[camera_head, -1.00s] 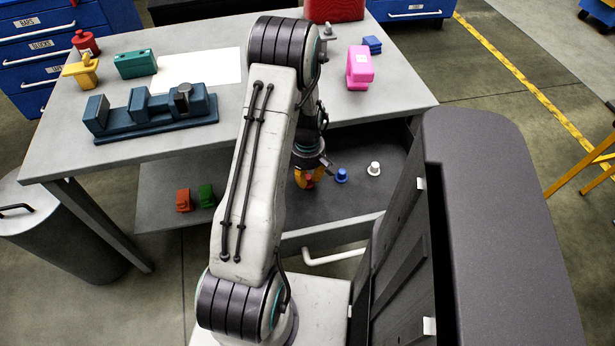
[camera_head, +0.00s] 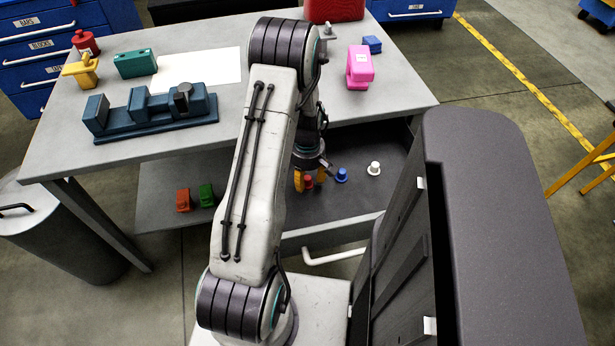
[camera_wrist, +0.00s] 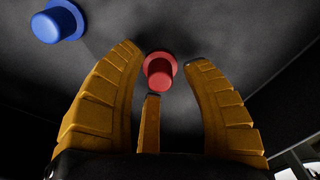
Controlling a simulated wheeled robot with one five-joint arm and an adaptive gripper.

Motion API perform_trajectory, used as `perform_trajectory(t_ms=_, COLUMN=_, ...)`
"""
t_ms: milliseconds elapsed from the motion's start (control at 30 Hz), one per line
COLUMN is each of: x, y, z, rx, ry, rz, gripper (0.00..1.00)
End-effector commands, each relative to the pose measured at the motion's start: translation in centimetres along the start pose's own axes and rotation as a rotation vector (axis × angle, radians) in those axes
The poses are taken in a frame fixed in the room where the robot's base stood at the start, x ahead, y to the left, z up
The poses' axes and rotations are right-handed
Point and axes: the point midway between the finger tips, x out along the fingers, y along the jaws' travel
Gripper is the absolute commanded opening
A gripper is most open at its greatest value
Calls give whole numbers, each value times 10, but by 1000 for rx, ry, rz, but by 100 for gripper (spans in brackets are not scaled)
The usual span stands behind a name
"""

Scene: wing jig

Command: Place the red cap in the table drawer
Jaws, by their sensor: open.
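The table drawer (camera_head: 350,205) is pulled out, with a dark floor inside. The red cap (camera_head: 308,182) is in the drawer, low by my gripper (camera_head: 310,177). In the wrist view, the red cap (camera_wrist: 159,71) appears on the dark drawer floor, between and just beyond the spread yellow fingertips of my gripper (camera_wrist: 165,75). The fingers are open, with visible gaps beside the cap. A shorter middle finger points toward its lower edge; whether it touches cannot be told.
A blue cap (camera_head: 341,175) and a white cap (camera_head: 374,168) stand in the drawer to the right. The tabletop (camera_head: 225,135) is above and behind.

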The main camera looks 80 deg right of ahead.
Motion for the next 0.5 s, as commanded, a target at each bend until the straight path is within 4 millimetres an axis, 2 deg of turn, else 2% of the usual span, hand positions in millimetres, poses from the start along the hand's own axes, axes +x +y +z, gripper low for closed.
perform_trajectory(t_ms=167, x=-16, y=1, z=0, rx=0, ry=1, rz=4, gripper=44)
perform_trajectory(t_ms=500, x=-75, y=1, z=0, rx=0, ry=1, rz=4, gripper=44)
